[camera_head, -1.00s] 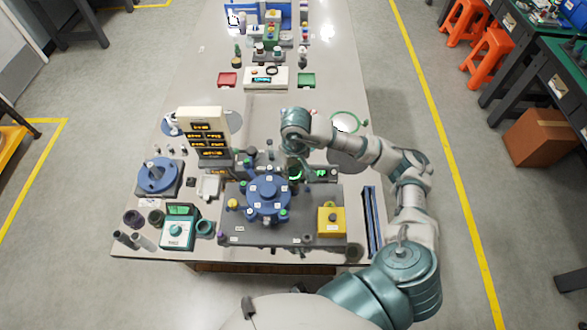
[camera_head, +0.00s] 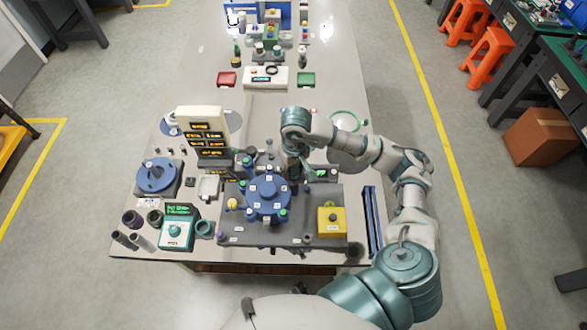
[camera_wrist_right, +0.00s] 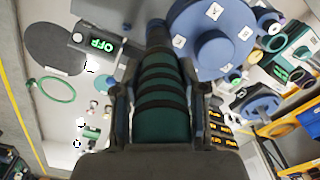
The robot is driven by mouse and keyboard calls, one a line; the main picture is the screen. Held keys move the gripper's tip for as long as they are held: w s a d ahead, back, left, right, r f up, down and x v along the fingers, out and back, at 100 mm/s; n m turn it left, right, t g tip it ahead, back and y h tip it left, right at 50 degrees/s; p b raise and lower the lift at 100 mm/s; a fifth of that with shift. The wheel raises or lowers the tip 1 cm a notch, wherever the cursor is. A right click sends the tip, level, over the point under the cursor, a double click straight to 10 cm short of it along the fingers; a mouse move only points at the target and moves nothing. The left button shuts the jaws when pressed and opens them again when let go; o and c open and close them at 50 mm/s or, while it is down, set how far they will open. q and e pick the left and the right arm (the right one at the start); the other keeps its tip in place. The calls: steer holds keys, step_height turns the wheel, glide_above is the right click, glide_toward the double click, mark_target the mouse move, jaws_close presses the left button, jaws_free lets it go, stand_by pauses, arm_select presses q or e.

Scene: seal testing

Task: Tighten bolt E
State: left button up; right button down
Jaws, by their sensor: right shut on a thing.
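The round blue test fixture (camera_head: 268,210) stands on a dark base plate, with several bolts around its rim. It also shows at the top of the wrist view (camera_wrist_right: 209,48), with small white labels. I cannot tell which bolt is E. My right gripper (camera_head: 295,166) is at the far right edge of the fixture, pointing down. In the wrist view my right gripper (camera_wrist_right: 160,98) is shut on a tool with a green and black banded handle (camera_wrist_right: 163,124). The tool's tip is hidden beside the fixture. My left gripper is not in view.
A yellow box (camera_head: 331,228) sits right of the fixture. A display tower (camera_head: 202,118) and a blue round part (camera_head: 157,178) stand to the left. A small display reading OFF (camera_wrist_right: 100,43) is close to the tool. The table's middle behind is mostly clear.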

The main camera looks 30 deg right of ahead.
steer(key=shift+r, duration=0.15)
steer(key=shift+r+p, duration=1.1)
steer(key=shift+r, duration=1.35)
